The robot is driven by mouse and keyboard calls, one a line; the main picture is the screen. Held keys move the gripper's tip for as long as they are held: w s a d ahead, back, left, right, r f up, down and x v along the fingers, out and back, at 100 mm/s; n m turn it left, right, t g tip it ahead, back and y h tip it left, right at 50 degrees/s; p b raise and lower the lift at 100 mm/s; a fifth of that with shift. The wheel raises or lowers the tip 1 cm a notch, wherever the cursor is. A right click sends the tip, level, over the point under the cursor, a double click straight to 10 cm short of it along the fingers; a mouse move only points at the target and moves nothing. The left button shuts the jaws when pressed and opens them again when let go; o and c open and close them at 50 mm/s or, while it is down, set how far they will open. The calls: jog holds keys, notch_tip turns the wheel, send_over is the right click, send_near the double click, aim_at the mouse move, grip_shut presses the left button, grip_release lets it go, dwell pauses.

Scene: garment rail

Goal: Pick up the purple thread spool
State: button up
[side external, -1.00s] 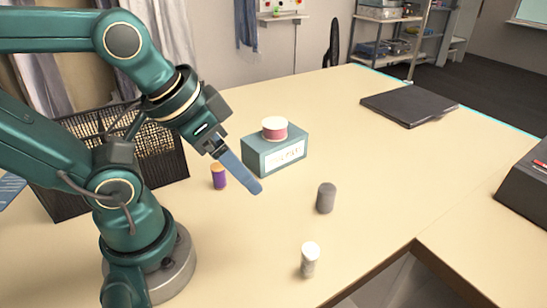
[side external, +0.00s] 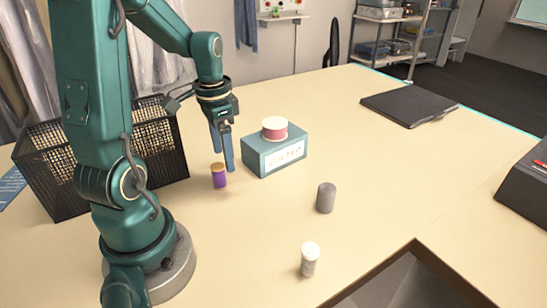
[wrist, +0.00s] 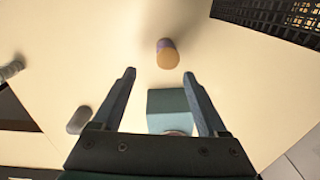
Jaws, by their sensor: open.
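The purple thread spool (side external: 219,177) stands upright on the table, with an orange-tan top, just left of the teal box. In the wrist view the spool (wrist: 167,53) lies beyond the fingertips, roughly centred between them and a little to the right. My gripper (side external: 222,152) points down with its blue fingers close to the spool, apparently above and behind it. In the wrist view my gripper (wrist: 159,74) is open, with nothing between its fingers.
A teal box (side external: 275,150) with a red spool (side external: 274,128) on top stands right of my fingers. A black mesh basket (side external: 160,140) is at the left. A grey spool (side external: 326,198) and a white spool (side external: 310,259) stand nearer the front. The table's middle right is clear.

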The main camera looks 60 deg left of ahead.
aim_at(216, 166)
jog(key=shift+s+a+f+n, duration=0.5)
jog(key=shift+s+a+f, duration=0.05)
jog(key=shift+s+f, duration=0.2)
jog(key=shift+f, duration=2.5)
jog(key=shift+c, duration=0.3)
grip_shut()
jog(key=shift+a+r, duration=0.1)
jog(key=shift+r, duration=0.05)
